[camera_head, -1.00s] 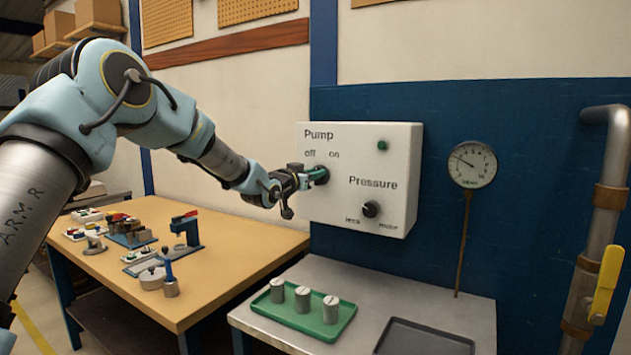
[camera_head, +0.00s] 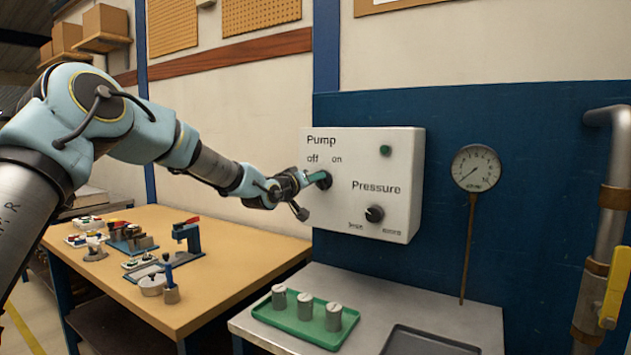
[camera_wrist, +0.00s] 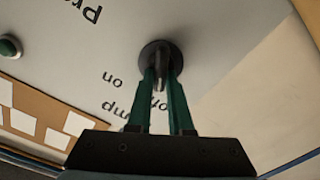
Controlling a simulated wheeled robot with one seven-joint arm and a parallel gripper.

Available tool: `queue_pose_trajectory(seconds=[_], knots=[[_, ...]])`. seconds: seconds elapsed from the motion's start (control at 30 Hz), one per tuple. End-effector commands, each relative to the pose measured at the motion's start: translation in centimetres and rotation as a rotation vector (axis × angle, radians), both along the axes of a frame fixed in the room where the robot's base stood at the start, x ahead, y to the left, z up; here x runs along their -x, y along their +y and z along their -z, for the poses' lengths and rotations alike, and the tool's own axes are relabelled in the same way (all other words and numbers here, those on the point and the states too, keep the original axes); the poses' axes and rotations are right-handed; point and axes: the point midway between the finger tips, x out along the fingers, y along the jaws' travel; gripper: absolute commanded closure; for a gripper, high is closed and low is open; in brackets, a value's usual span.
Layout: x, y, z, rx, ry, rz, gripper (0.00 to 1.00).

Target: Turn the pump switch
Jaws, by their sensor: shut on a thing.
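The white control box (camera_head: 400,213) is on the blue panel, with "Pump", "off" and "on" printed above the dark round pump switch (camera_head: 327,180). My gripper (camera_head: 315,179) reaches it from the left and partly hides it. In the wrist view, which is turned nearly upside down, the green fingers of my gripper (camera_wrist: 162,88) are shut on the grip of the pump switch (camera_wrist: 158,52). The fingers cover part of the "off" label; "on" is readable. The exact angle of the grip is hard to tell.
A pressure knob (camera_head: 374,214) and a green lamp (camera_head: 385,151) share the box. A gauge (camera_head: 476,168) stands right, its needle pointing lower left. Below is a metal table with a green tray (camera_head: 270,315) of cylinders. A wooden bench (camera_head: 215,268) with tools is left.

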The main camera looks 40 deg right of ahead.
Motion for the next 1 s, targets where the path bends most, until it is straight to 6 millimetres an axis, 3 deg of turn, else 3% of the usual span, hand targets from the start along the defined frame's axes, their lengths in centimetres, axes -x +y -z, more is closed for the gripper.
queue_pose_trajectory(seconds=[0.4,0.43,0.7,1.0], knots=[[-0.03,0.01,0.02,0.003,0.012,-0.001,1.0],[-0.03,0.01,0.02,0.002,0.011,-0.001,0.8],[-0.03,0.01,0.03,0.002,0.01,-0.001,0.51],[0.03,0.33,0.08,0.002,0.009,-0.001,0.51]])
